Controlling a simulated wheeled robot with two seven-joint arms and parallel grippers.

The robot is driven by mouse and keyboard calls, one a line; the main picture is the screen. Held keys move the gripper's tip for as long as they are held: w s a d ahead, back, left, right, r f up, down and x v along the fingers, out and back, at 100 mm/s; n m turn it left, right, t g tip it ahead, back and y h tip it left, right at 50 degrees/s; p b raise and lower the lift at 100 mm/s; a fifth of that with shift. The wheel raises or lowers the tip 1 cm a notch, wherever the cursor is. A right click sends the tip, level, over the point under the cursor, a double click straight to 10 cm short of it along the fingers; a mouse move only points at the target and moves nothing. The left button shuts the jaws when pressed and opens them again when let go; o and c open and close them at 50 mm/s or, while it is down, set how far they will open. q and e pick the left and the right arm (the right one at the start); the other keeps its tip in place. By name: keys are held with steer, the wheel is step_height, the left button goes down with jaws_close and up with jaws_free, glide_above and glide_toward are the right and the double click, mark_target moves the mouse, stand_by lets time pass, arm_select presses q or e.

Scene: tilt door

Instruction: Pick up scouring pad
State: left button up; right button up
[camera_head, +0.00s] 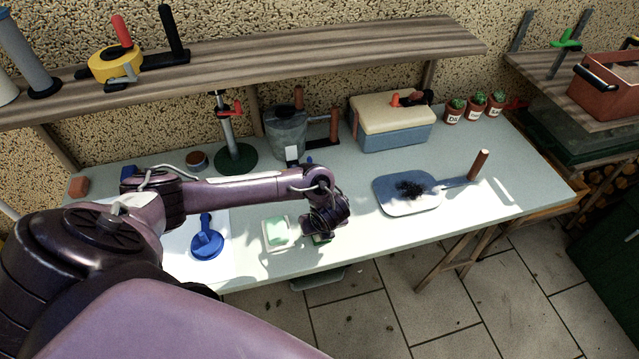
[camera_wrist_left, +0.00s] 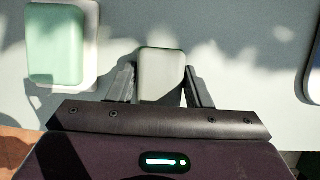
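The scouring pad, a small grey-green block (camera_wrist_left: 161,74), lies between the two fingers of my left gripper (camera_wrist_left: 161,70) in the left wrist view. The fingers stand apart, one on each side of it, very close to its edges; I see no clear grip. In the head view the left gripper (camera_head: 322,238) is low over the front of the table, and only a bit of green shows under it. My right gripper is not in view.
Left of the gripper, a light green block (camera_head: 278,231) rests on a white dish (camera_head: 268,244). A blue tool (camera_head: 207,240) lies further left. A dustpan-like tray (camera_head: 408,204) with dark debris is to the right. The table's front edge is close.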

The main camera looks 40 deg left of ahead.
arm_select(q)
steer(key=c, duration=0.4)
steer(key=shift+r, duration=0.1)
steer(key=shift+r, duration=0.6)
step_height(320, 180, up, 8)
steer(key=p, duration=0.2)
steer(key=shift+w+r+p, duration=0.1)
steer(key=shift+r+p, duration=0.15)
steer(key=shift+p, duration=0.15)
step_height(320, 180, up, 10)
steer(key=p, duration=0.7)
